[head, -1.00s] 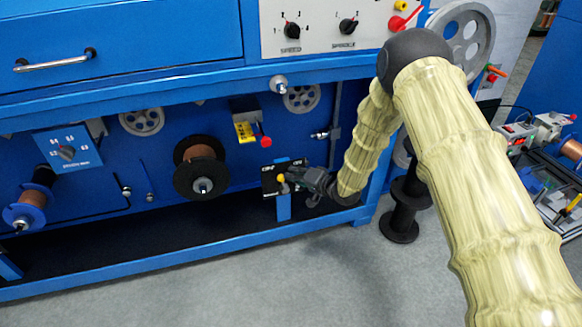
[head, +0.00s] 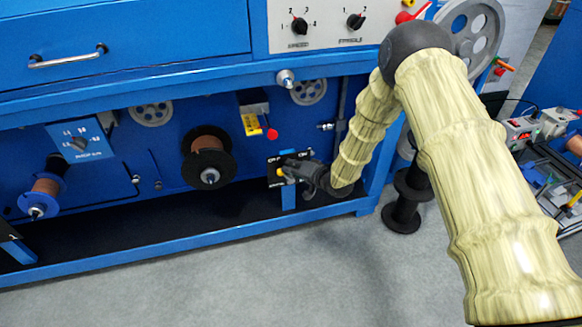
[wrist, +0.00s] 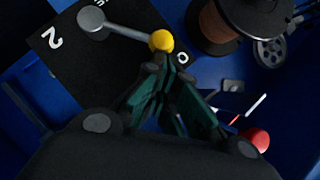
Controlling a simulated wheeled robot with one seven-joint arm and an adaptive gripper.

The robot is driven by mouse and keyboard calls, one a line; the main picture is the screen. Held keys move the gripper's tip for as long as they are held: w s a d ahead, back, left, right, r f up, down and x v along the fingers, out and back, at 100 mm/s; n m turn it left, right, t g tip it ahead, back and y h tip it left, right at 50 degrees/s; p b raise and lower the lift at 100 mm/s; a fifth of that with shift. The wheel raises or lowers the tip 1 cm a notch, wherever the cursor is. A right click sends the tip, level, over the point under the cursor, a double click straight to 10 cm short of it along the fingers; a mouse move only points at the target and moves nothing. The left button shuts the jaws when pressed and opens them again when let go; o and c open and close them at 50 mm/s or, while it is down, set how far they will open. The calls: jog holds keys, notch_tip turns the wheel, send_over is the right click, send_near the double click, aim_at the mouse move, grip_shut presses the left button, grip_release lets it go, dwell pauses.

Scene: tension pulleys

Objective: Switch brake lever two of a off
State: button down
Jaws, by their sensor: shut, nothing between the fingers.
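A black lever plate (head: 274,182) is mounted low on the blue machine in the head view. In the wrist view the plate (wrist: 62,72) bears a white "2" and partly hidden lettering. Its lever has a grey round pivot (wrist: 91,19), a thin metal rod and a yellow knob (wrist: 161,41); the knob (head: 281,172) also shows in the head view. My gripper (wrist: 163,66) is shut and empty, its fingertips right by the knob, seemingly touching it; exact contact is unclear. In the head view my gripper (head: 290,172) covers part of the plate, so the lever's marked position is not readable.
A copper spool (head: 207,145) is left of the plate. A red-knobbed lever with a yellow label (head: 250,124) is above it. A black spool stand (head: 405,200) stands on the floor at right. Grey floor in front of the machine is clear.

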jog(key=w+d+r+p+v, duration=0.1)
jog(key=p+v, duration=0.3)
jog(key=v, duration=0.8)
jog(key=shift+w+d+r, duration=0.15)
jog(key=shift+d+r, duration=0.05)
jog(key=shift+r, duration=0.4)
